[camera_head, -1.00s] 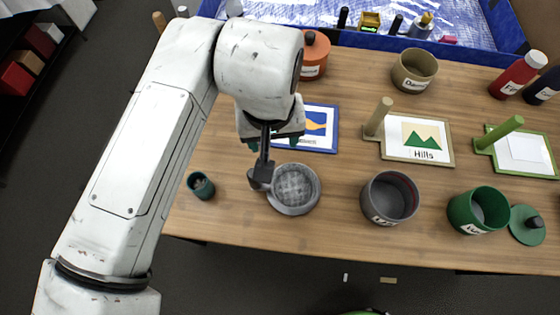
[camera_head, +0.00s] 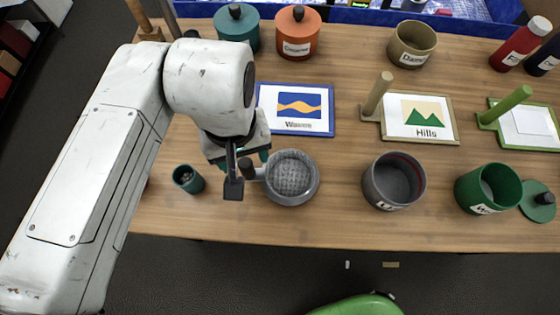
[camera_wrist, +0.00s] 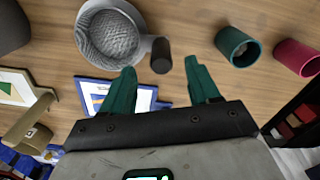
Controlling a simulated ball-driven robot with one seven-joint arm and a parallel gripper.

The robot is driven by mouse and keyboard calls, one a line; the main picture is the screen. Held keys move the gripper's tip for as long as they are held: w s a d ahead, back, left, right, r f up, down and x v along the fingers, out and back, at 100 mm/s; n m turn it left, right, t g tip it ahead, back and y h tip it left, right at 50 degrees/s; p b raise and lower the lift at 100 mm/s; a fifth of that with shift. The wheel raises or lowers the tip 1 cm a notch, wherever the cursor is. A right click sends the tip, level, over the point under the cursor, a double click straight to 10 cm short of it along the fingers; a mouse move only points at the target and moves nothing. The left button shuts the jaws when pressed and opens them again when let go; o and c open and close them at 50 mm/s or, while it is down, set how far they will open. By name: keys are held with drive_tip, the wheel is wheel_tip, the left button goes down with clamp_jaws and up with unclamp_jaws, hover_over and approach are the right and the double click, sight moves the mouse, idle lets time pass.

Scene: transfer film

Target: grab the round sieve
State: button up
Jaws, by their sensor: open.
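The round sieve (camera_head: 291,178) is a grey bowl with a mesh bottom and a short dark handle (camera_head: 248,168) on its left, resting on the wooden table. In the wrist view the sieve (camera_wrist: 112,36) is at the upper left, with its dark handle (camera_wrist: 161,56) pointing right. My gripper (camera_wrist: 160,90) has two green fingers, spread apart and empty. The handle appears beyond the gap between the fingertips in the wrist view; I cannot tell the height between them. In the head view my arm partly hides the gripper (camera_head: 243,163) left of the sieve.
A small teal cup (camera_head: 188,179) stands left of the sieve. A grey pot (camera_head: 394,181) and a green pot (camera_head: 488,189) stand to its right. The blue-framed wave picture (camera_head: 297,110) lies behind it. Bare table lies between sieve and grey pot.

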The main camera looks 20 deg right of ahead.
sight(245, 163)
drive_tip(key=shift+w+f+b, duration=0.15)
drive_tip(key=shift+f+b, duration=2.3)
drive_tip(key=shift+f, duration=0.05)
drive_tip(key=shift+r, duration=0.1)
clamp_jaws()
